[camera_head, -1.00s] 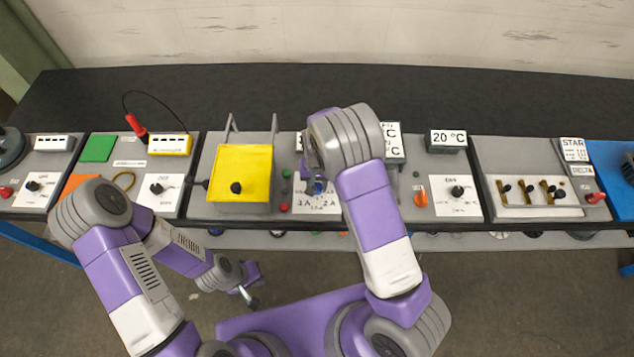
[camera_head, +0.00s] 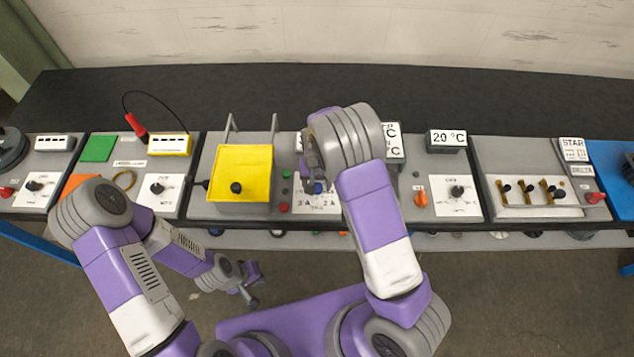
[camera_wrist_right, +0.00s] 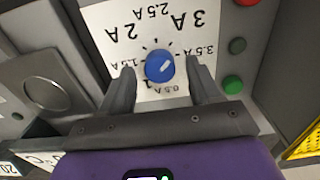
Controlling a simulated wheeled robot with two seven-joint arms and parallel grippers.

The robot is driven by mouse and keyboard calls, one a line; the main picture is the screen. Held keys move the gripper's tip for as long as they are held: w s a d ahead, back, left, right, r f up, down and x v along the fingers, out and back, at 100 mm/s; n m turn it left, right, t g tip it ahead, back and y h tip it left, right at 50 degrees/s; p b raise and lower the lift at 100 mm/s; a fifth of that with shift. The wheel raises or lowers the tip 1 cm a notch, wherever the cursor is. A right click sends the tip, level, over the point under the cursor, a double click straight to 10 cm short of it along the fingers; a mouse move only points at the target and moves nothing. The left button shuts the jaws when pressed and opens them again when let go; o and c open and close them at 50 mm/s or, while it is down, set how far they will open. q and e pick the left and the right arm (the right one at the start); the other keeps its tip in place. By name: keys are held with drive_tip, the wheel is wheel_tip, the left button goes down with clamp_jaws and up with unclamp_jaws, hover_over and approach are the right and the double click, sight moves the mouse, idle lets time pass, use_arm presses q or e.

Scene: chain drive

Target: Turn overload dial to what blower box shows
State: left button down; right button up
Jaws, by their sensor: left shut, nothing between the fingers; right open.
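In the head view the right gripper (camera_head: 317,184) partly hides the dial. My left gripper (camera_head: 254,283) is shut and empty, low in front of the bench. I cannot tell which box is the blower box.
A yellow box (camera_head: 243,165) with a black knob stands left of the dial. Green (camera_wrist_right: 232,84) and red (camera_wrist_right: 238,45) buttons lie beside the scale plate. A 20 °C display (camera_head: 447,138) and a lever panel (camera_head: 540,197) are farther right. The black bench top (camera_head: 300,95) behind is clear.

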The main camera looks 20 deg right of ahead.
use_arm(q)
drive_tip(key=shift+r, duration=0.2)
use_arm(e)
wheel_tip(320, 180, up, 7)
drive_tip(key=shift+r, duration=0.1)
use_arm(q)
drive_tip(key=shift+s, duration=0.1)
use_arm(e)
drive_tip(key=shift+s, duration=0.1)
idle(0.3)
